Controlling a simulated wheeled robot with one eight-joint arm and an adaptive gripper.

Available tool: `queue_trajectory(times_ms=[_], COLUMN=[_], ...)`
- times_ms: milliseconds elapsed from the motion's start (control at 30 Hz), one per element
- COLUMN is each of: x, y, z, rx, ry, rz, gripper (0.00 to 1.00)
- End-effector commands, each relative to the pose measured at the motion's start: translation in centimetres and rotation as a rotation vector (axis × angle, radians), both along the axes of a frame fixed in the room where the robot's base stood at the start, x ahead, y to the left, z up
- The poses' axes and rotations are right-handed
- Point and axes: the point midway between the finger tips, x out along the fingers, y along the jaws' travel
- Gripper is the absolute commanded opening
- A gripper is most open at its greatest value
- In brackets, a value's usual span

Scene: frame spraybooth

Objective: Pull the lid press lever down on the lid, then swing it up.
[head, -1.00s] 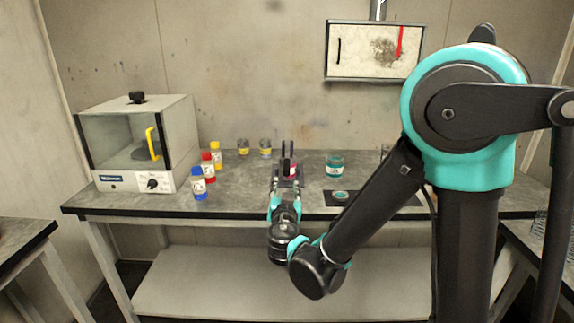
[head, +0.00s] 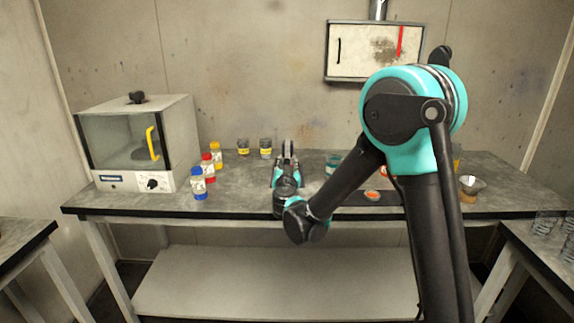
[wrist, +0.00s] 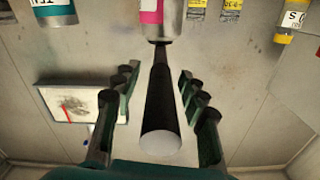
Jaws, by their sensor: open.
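The lid press lever (wrist: 160,130) is a black bar with a pale grey end, pointing towards the camera in the wrist view. Its far end meets a metal can-like body with a pink label (wrist: 151,10) at the top; whether they are joined I cannot tell. My gripper (wrist: 158,76) is open, with its fingers on either side of the lever and gaps on both sides. In the head view my gripper (head: 288,148) is over the middle of the bench and hides the press and lever. The lid cannot be made out.
Blue, red and yellow bottles (head: 199,185) stand left of my arm, beside a glass-fronted oven (head: 150,110). Two small jars (head: 265,148) stand behind. A teal-labelled jar (head: 332,162) and a dark mat (head: 390,199) with an orange disc (head: 372,195) are to the right.

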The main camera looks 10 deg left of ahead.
Motion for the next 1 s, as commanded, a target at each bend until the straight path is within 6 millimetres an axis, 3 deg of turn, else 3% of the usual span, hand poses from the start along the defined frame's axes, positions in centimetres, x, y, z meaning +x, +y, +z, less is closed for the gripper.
queue_trajectory(times_ms=[300,667,1000], x=[0.23,0.2,0.23], y=[0.05,0.05,0.04], z=[0.01,0.01,0.17], rx=[0.0,0.0,0.0], ry=[0.0,0.0,0.006], rz=[0.0,0.0,-0.001], gripper=[0.43,0.0,0.0])
